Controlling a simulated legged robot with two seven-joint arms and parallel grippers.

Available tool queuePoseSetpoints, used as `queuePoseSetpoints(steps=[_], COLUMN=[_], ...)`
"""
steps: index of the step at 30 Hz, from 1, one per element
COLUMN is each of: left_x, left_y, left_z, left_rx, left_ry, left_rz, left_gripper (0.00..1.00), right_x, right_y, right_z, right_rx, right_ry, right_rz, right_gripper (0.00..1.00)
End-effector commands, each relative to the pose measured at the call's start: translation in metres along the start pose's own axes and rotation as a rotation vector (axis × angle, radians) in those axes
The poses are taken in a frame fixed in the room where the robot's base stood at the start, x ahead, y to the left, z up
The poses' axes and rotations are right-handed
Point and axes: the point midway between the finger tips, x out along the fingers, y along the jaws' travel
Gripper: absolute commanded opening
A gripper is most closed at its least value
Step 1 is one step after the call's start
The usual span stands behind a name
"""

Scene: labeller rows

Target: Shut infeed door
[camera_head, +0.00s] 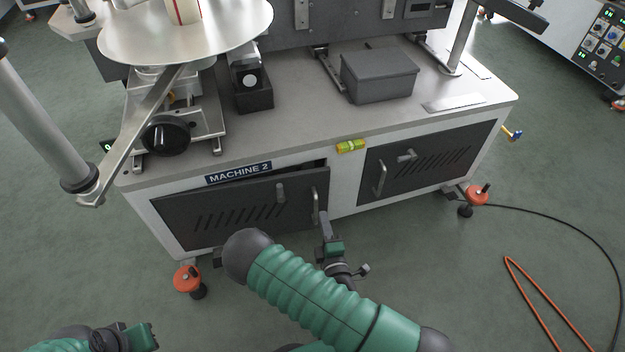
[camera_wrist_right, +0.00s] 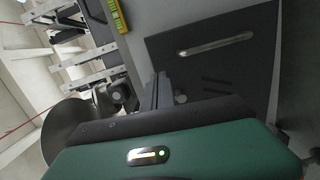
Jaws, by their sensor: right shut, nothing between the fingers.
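Two dark slotted doors are in the front of the white cabinet in the head view; neither carries a readable infeed label. The left door (camera_head: 237,207), under the MACHINE 2 label, stands slightly ajar, with a dark gap along its top right. Its bar handle (camera_head: 315,204) is near its right edge. The right door (camera_head: 428,160) looks flush; it also shows in the right wrist view (camera_wrist_right: 225,72). My right gripper (camera_head: 325,219) is shut and empty, close to the left door's lower right edge; contact cannot be told. My left gripper (camera_head: 145,337) is low left, its jaws unclear.
A yellow-green level (camera_head: 350,146) sits on the cabinet's front edge. Orange levelling feet (camera_head: 188,279) stand at the cabinet corners. A grey box (camera_head: 380,76) and a reel disc (camera_head: 185,35) are above. A black cable and an orange loop (camera_head: 545,300) lie on the right floor.

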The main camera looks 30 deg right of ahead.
Motion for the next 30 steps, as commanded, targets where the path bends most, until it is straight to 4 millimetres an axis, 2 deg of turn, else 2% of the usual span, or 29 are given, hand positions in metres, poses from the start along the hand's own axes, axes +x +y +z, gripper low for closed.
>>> queuePoseSetpoints(steps=[2, 5, 8, 21, 25, 30], left_x=[-0.001, 0.002, 0.008, 0.043, 0.050, 0.051], left_y=[0.000, 0.000, 0.000, 0.000, 0.000, 0.000], left_z=[0.000, 0.001, 0.002, 0.010, 0.012, 0.012], left_rx=[0.000, 0.000, 0.000, 0.000, 0.000, 0.000], left_ry=[0.000, 0.000, 0.000, 0.000, 0.000, 0.000], left_rz=[0.000, 0.000, 0.000, 0.000, 0.000, 0.000], left_gripper=[0.21, 0.21, 0.21, 0.21, 0.21, 0.21], right_x=[-0.003, 0.002, 0.017, 0.111, 0.128, 0.136], right_y=[0.005, 0.005, 0.005, 0.007, 0.009, 0.012], right_z=[-0.003, -0.004, -0.005, -0.009, -0.009, -0.010], right_rx=[-0.057, -0.068, -0.063, -0.060, -0.061, -0.062], right_ry=[0.037, 0.045, 0.043, 0.043, 0.043, 0.042], right_rz=[0.038, 0.052, 0.053, 0.050, 0.048, 0.046], right_gripper=[0.00, 0.00, 0.00, 0.00, 0.00, 0.00])
